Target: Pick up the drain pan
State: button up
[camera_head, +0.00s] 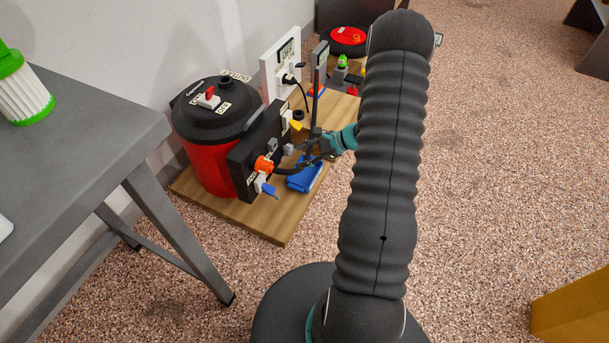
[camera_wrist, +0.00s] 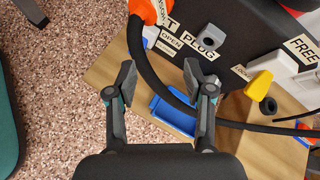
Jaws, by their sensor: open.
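The drain pan appears to be the blue shallow tray (camera_head: 303,179) on the wooden board, beside the black box of the red canister. It also shows in the wrist view (camera_wrist: 172,119), partly hidden by a black hose and my right finger. My gripper (camera_wrist: 160,80) is open and empty, its fingers spread above the board with part of the pan seen between them. In the head view my gripper (camera_head: 303,150) is close above and behind the pan; I cannot tell the exact gap.
A black hose (camera_wrist: 151,73) with an orange end crosses between my fingers. The red canister (camera_head: 207,155) and black box (camera_head: 250,160) stand left of my gripper. A grey table (camera_head: 80,140) is at left.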

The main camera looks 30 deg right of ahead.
aim_at(295, 186)
jog(key=s+d+f+m+t+h, duration=0.15)
jog(key=d+f+m, duration=0.25)
jog(key=f, duration=0.5)
jog(key=s+d+f+m+t, duration=0.1)
jog(key=d+f+m+t, duration=0.2)
jog(key=f, duration=0.7)
jog(key=shift+m+g, duration=0.45)
jog(key=shift+m, duration=0.05)
jog(key=x, duration=1.3)
jog(key=shift+w+f, duration=0.15)
jog(key=shift+d, duration=0.1)
grip_shut()
